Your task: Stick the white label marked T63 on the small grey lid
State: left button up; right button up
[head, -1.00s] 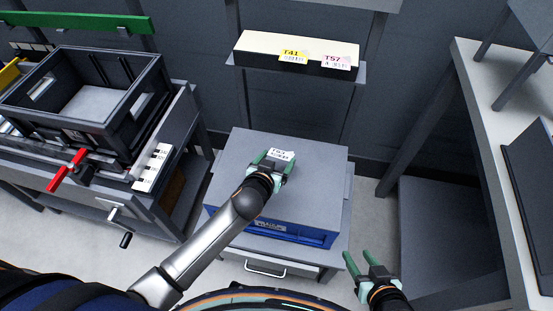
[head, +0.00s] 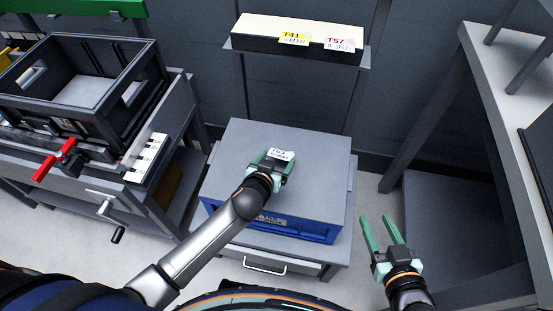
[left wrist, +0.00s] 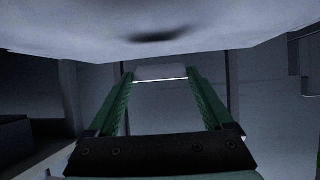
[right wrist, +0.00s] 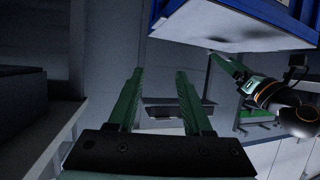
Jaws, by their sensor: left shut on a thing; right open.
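The white label marked T63 (head: 281,154) is held at the tips of my left gripper (head: 279,160), its print small and blurred. In the left wrist view the label (left wrist: 160,73) is a thin pale strip between the two green fingers. The grey lid (head: 235,150) is the flat top of a blue box (head: 315,233). The label and gripper are over the middle of the lid. The left wrist view shows the lid's surface (left wrist: 90,30) with a dark shadow, apparently apart from the label. My right gripper (head: 376,216) is open and empty, right of the box.
A shelf (head: 300,28) behind the box carries a yellow label T41 (head: 294,38) and a pink-lettered label T57 (head: 340,44). A grey table (head: 490,110) is at the right.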

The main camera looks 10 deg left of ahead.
aim_at(276, 167)
pick_arm(q)
notch_tip(276, 167, down, 3)
jog(key=shift+b, duration=1.15)
jog(key=shift+f, duration=0.15)
pick_arm(e)
notch_tip(276, 167, up, 16)
jog(key=w+n+t+y, duration=0.2)
jog(key=t+y, duration=0.1)
jog(key=t, duration=0.3)
jog(key=shift+w+a+f+n+t, duration=0.2)
jog(key=shift+a+f+n+t, duration=0.1)
jog(key=shift+n, duration=0.1)
pick_arm(q)
jog(key=o, duration=1.1)
jog(key=shift+c, duration=0.2)
pick_arm(e)
jog(key=shift+r, duration=0.1)
pick_arm(q)
jog(key=p+v, duration=0.4)
jog(key=v, duration=0.2)
jog(key=shift+s, duration=0.1)
jog(key=shift+p+v, duration=0.55)
jog(key=shift+v, duration=0.35)
pick_arm(e)
jog(key=shift+r, duration=2.65)
